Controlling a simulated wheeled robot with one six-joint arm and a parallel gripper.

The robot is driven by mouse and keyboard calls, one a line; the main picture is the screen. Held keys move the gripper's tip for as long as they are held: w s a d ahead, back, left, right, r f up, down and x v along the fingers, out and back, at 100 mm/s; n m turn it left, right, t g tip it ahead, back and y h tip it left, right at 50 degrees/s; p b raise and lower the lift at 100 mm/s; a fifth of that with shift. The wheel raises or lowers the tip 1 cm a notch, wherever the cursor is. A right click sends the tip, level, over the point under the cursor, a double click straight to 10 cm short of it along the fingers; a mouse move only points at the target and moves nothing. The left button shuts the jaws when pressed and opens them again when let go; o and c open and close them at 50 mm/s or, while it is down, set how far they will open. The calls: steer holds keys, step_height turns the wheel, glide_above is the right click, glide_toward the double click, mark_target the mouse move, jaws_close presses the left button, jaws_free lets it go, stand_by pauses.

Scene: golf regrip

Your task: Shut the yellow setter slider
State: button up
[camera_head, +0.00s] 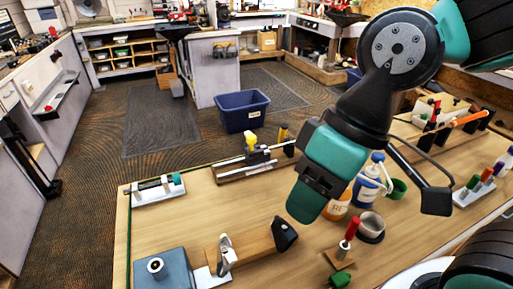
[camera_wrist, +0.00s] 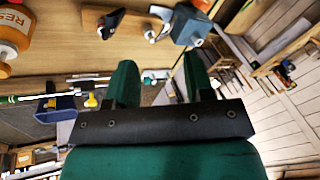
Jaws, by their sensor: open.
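The yellow setter slider (camera_head: 252,140) stands on a low rail fixture (camera_head: 245,168) at the far edge of the workbench. In the wrist view a small yellow part (camera_wrist: 91,101) shows left of the fingers, beside the blue bin. My gripper (camera_wrist: 160,75) is open, with two green fingers apart and nothing between them. In the head view it hangs over the bench, to the right of and nearer than the slider, and is not touching it. Whether the slider is open or shut is too small to tell.
A black-and-yellow upright part (camera_head: 283,132) stands at the rail's right end. A small white holder (camera_head: 155,190) lies to the left. A wooden block with a clamp (camera_head: 240,248) is in front. Bottles (camera_head: 370,182) and a metal cup (camera_head: 371,227) stand at right. A blue bin (camera_head: 242,110) is beyond the bench.

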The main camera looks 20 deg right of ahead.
steer(key=w, duration=0.3)
steer(key=w+m+b, duration=0.1)
steer(key=w, duration=0.2)
steer(key=w+m+y, duration=0.1)
steer(key=w, duration=0.2)
steer(key=shift+a+f+b, duration=0.1)
steer(key=shift+f+b, duration=0.15)
steer(key=shift+b, duration=0.1)
jaws_close()
steer(key=w+d+f+m+t+y+b, duration=0.2)
steer(key=w+d+f+m, duration=0.3)
steer(key=w+d, duration=0.55)
steer(key=w+d+f+m+t+y+b, duration=0.15)
steer(key=w+d+f+m, duration=0.45)
steer(key=w, duration=0.8)
steer(key=n+p, duration=0.2)
steer(key=p, duration=0.1)
glide_above(258, 149)
steer(key=s+d, duration=0.1)
steer(key=d, duration=0.1)
steer(key=shift+s+a+f, duration=0.1)
steer(key=shift+f, duration=1.4)
steer(key=shift+s+a+f, duration=0.1)
steer(key=shift+f, duration=1.35)
